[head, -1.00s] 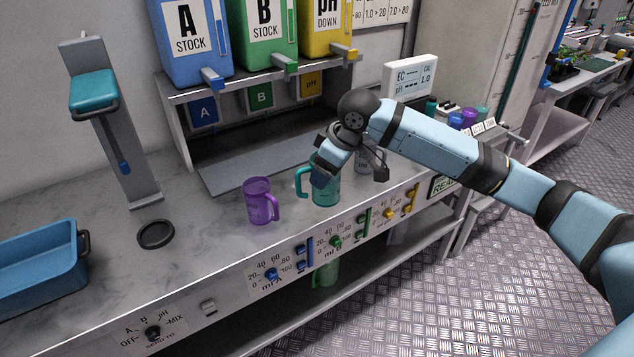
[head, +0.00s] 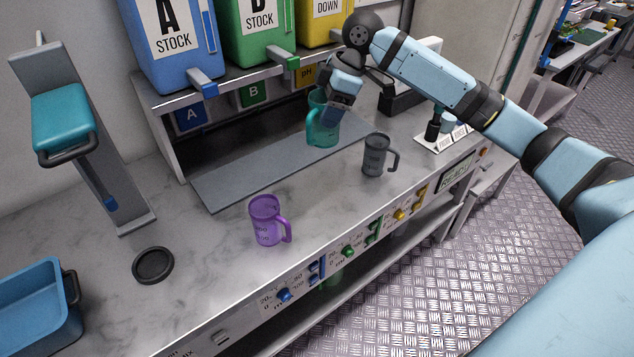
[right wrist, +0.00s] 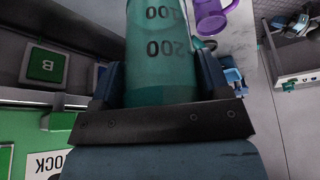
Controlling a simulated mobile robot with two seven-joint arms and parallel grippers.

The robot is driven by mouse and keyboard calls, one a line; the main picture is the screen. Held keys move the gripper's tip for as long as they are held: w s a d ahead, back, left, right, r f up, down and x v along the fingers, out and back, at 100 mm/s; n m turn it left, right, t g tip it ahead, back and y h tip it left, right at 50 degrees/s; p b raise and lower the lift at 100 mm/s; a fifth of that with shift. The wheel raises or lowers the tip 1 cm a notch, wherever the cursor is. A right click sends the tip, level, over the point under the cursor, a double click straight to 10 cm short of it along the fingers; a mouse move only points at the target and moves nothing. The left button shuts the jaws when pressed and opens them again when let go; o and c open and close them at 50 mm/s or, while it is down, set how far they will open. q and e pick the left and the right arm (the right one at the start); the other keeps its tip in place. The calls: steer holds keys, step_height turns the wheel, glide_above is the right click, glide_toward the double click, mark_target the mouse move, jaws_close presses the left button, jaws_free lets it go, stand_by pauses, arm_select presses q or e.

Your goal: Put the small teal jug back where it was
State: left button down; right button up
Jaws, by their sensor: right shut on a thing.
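The teal jug (head: 319,132) is in my right gripper (head: 338,103), upright or nearly so, over the right end of the grey mat (head: 235,175) below the pH tank. I cannot tell whether its base touches the mat. In the right wrist view the jug (right wrist: 160,45), with marks 100 and 200, sits between both fingers of my right gripper (right wrist: 158,80). The fingers partly cover the jug. My left gripper is not in view.
A grey jug (head: 375,158) stands to the right and a purple jug (head: 265,222) to the front left. A dark disc (head: 153,265), a blue tray (head: 35,312) and a stand with a teal block (head: 62,118) are left. Tanks and their shelf (head: 260,77) rise behind.

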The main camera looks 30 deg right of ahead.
mark_target(329, 135)
steer(key=f, duration=0.4)
steer(key=s+f, duration=0.1)
steer(key=f, duration=0.1)
steer(key=shift+f, duration=0.35)
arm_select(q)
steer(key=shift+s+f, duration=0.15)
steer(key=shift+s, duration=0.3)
arm_select(e)
steer(key=shift+w+f, duration=0.2)
steer(key=shift+f, duration=5.95)
steer(key=o, duration=1)
steer(key=shift+f, duration=0.1)
steer(key=v, duration=1.2)
